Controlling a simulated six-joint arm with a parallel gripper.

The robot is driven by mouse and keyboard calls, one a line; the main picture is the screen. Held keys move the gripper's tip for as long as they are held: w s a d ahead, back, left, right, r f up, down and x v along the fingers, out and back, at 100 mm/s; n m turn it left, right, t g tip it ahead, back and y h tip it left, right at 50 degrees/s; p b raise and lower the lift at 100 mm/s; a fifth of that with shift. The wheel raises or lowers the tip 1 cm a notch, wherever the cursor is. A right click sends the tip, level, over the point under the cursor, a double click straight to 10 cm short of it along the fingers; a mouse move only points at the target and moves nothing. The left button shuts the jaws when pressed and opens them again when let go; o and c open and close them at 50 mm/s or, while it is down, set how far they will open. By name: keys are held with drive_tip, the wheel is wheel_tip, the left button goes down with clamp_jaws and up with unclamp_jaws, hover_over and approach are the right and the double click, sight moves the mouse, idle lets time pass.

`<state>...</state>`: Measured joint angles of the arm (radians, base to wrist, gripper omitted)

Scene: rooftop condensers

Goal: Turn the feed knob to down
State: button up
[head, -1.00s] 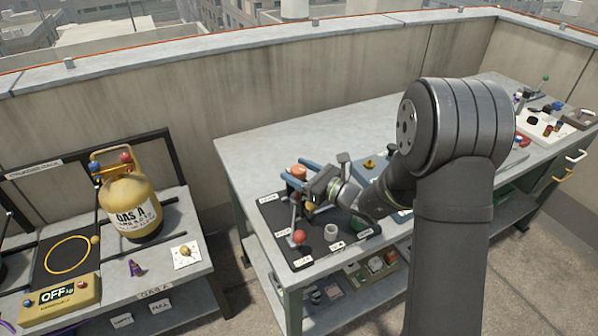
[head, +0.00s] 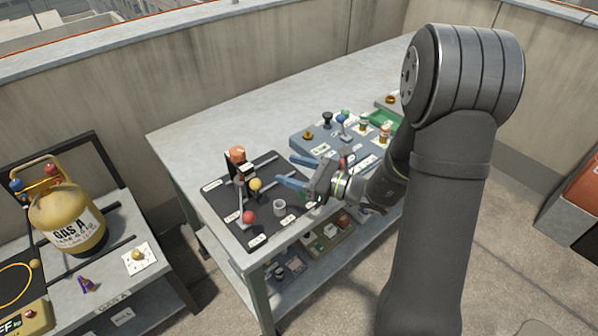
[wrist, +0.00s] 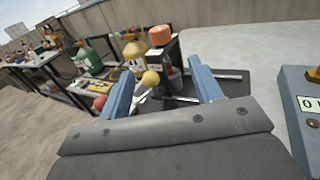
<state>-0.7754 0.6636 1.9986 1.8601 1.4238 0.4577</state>
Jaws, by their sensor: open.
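No label I can read says feed, so I cannot tell which knob is the feed knob. A corner of this panel shows at the right of the wrist view (wrist: 300,85), with a partly cut-off label. My gripper (head: 283,168) is open and empty beside the panel, above the right part of a black mat (head: 225,205). Its two blue fingers (wrist: 159,65) point across the mat in the wrist view.
The mat holds a red ball (head: 249,217), a yellow ball (head: 256,184), an orange-topped piece (head: 238,154) and a grey cup (head: 279,206). A yellow gas cylinder (head: 68,222) stands on the left bench. The bench behind the panel is clear (head: 270,105).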

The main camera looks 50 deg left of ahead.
drive_tip(key=shift+w+d, duration=0.3)
drive_tip(key=shift+d, duration=0.35)
drive_tip(key=n+g+h, duration=0.4)
drive_tip(key=g, duration=0.2)
approach(236, 150)
drive_tip(key=x, duration=1)
drive_tip(key=shift+f, duration=0.3)
drive_tip(key=shift+d, duration=0.1)
drive_tip(key=c, duration=1)
drive_tip(key=shift+t, duration=0.3)
